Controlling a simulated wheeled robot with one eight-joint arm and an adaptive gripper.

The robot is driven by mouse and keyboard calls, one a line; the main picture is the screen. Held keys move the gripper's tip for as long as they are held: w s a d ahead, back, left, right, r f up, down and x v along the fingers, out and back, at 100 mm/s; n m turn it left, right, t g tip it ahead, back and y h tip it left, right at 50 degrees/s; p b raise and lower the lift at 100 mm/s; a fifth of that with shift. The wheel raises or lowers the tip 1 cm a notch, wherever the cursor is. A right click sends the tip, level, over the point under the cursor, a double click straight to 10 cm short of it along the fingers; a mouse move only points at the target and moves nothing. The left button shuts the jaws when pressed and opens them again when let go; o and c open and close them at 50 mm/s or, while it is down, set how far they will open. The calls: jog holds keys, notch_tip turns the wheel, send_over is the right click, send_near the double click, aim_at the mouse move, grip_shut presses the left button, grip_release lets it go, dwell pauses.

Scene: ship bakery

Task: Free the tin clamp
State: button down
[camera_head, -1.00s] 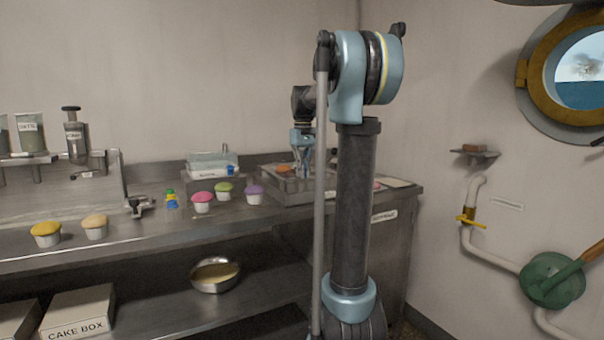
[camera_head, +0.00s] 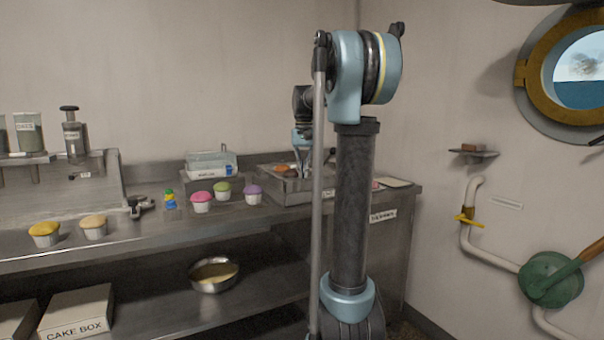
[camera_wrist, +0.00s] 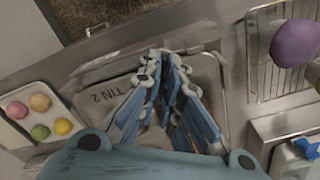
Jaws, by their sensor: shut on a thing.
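A grey metal tin marked TIN 2 (camera_wrist: 112,82) fills the middle of the wrist view. My gripper (camera_wrist: 165,58) reaches over it, its blue fingers drawn together near the far rim. It is shut on a small part there, which I take to be the tin clamp; the fingers hide most of it, so its shape and position are unclear. In the head view my gripper (camera_head: 303,152) is low over the metal stand (camera_head: 290,192) at the right end of the counter, partly behind my arm.
A tray (camera_wrist: 40,88) of small coloured rounds lies left of the tin in the wrist view; a purple-topped cupcake (camera_wrist: 293,42) is at the right. In the head view, several cupcakes, a small metal fitting (camera_head: 138,206) and a clear tub (camera_head: 212,163) occupy the counter.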

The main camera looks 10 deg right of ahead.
jog(key=m, duration=0.5)
jog(key=shift+s+d+m, duration=0.15)
jog(key=shift+d+m, duration=0.15)
jog(key=m, duration=0.5)
jog(key=shift+s+d+m, duration=0.15)
jog(key=shift+s+m, duration=0.15)
jog(key=c, duration=1.8)
grip_release()
notch_tip(320, 180, up, 12)
